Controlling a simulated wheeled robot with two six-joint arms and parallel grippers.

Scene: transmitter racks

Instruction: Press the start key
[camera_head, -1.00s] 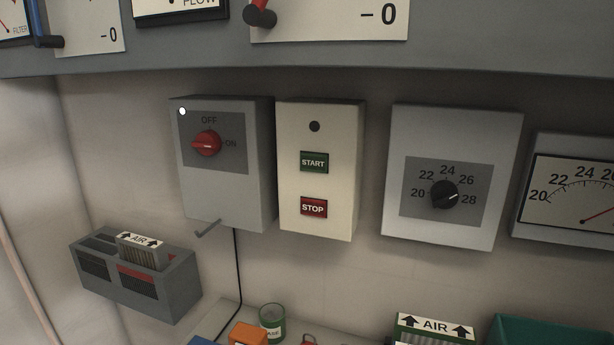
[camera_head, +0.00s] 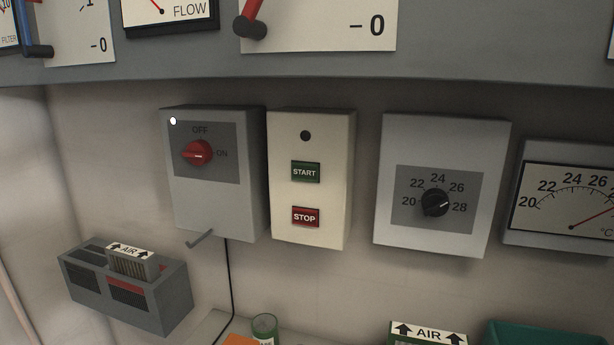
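The green START key (camera_head: 305,172) is on a cream control box (camera_head: 312,235) in the middle of the view. A red STOP key (camera_head: 305,217) sits below it, and a dark round lamp or hole (camera_head: 305,136) is above it. Neither of my grippers is in view, so whether they are open or shut does not show. Nothing covers the START key.
A grey switch box (camera_head: 215,205) with a red knob (camera_head: 198,154) and a lit white lamp (camera_head: 173,121) stands left. Right are a dial box (camera_head: 440,237) and a temperature gauge (camera_head: 565,195). An AIR filter holder (camera_head: 130,290) is lower left. A grey panel (camera_head: 300,65) overhangs above.

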